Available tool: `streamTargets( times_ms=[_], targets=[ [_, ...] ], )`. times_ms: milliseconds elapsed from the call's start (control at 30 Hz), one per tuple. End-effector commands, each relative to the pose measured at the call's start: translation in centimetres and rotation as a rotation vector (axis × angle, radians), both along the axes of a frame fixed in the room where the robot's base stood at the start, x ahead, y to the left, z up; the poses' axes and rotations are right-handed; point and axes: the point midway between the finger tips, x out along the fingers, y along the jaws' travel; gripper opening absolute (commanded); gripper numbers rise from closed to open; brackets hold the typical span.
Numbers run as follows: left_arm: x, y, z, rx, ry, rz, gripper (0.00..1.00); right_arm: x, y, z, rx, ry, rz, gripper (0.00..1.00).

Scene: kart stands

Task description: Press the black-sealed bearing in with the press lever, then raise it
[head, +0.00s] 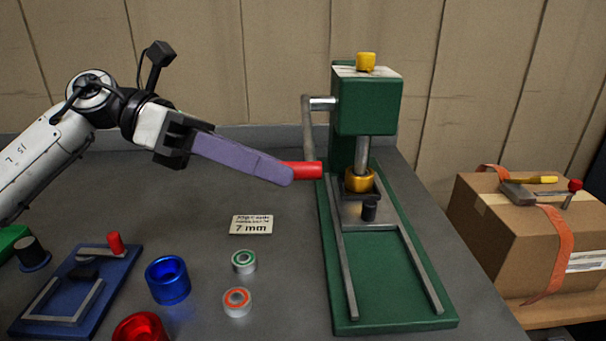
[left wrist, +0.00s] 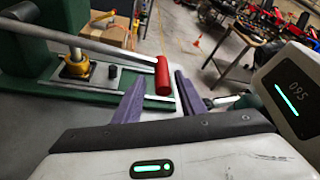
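The green press (head: 368,105) stands at the right of the bench. Its lever (head: 308,135) hangs down from the side hub to a red handle (head: 306,169). The brass press head (head: 360,181) is low, at the black block on the sliding plate. No black-sealed bearing can be made out; the area under the head is hidden. My left gripper (head: 288,177) has its purple fingertips at the red handle. In the left wrist view the fingers are apart, with the red handle (left wrist: 162,76) between their tips; contact cannot be told. My right gripper is out of view.
A green-sealed bearing (head: 243,261), an orange-sealed bearing (head: 237,302), a blue cup (head: 168,280), a red cup (head: 140,329) and a blue fixture (head: 80,285) are on the bench. A "7 mm" card (head: 251,225) lies left of the press. A cardboard box (head: 510,230) stands right.

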Motion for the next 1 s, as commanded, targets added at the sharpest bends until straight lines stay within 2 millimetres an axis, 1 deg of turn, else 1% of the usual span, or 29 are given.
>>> streamTargets(
  times_ms=[33,100,233,367,667,800,1000],
  targets=[
    [0.1,0.9,0.5,0.000,0.001,0.003,0.37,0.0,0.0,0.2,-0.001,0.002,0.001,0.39],
    [0.1,1.9,0.8,-0.001,0.003,0.001,0.37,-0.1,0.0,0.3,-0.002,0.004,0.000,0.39],
    [0.2,3.0,1.1,0.000,0.001,0.001,0.37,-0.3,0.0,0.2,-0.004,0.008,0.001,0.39],
    [0.1,3.3,1.2,0.000,0.000,-0.001,0.37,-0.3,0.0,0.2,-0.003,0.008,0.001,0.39],
    [0.3,3.4,1.5,-0.005,0.019,-0.001,0.37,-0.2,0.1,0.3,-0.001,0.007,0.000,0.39],
    [0.9,4.2,2.5,-0.027,0.146,-0.002,0.37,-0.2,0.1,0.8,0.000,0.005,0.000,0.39],
    [1.4,6.2,2.5,-0.051,0.372,-0.003,0.37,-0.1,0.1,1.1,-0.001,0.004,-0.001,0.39]
  ],
)
